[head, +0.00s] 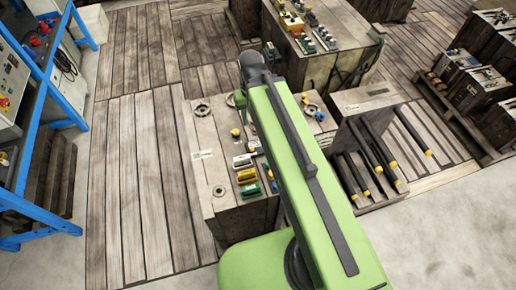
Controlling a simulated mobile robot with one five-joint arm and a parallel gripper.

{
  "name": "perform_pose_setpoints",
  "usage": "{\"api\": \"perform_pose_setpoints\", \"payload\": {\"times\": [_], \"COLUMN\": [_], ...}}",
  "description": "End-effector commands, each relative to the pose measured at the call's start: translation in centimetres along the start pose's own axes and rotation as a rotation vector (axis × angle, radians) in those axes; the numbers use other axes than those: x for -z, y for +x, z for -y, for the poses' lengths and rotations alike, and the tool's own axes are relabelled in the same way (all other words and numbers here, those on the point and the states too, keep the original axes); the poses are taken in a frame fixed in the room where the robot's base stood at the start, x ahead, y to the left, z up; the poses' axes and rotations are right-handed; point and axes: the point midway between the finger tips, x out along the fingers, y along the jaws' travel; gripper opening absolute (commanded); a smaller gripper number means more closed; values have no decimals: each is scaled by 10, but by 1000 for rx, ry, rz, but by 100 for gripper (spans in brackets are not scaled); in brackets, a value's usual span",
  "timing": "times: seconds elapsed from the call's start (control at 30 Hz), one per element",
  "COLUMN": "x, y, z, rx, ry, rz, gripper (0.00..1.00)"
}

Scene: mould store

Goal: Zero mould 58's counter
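A large steel mould block (225,205) stands in the middle, close to my arm. Small coloured devices sit on its top: a white one (242,162), a yellow one (247,176) and a green one (248,191). They may be counters, but no digits can be read. A white label (201,155) is on the same block, its text too small to read. I cannot tell which mould is number 58. My green arm reaches over the block and hides part of its top. My gripper cannot be made out; the arm covers that area.
Another mould block (290,65) with coloured fittings stands behind. A block with dark, yellow-tipped rods (372,155) is right of my arm. More moulds (468,90) stand on a pallet at far right. A blue rack (35,120) is at left. Plank floor (140,170) between is clear.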

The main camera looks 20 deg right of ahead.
Motion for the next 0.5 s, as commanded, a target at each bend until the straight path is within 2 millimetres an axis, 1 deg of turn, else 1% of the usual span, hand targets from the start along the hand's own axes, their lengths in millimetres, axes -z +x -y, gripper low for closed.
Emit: {"api": "perform_pose_setpoints", "payload": {"times": [0.03, 0.27, 0.5], "x": [0, 0, 0], "y": [0, 0, 0], "z": [0, 0, 0], "rx": [0, 0, 0], "ry": [0, 0, 0], "rz": [0, 0, 0], "gripper": [30, 0, 0]}}
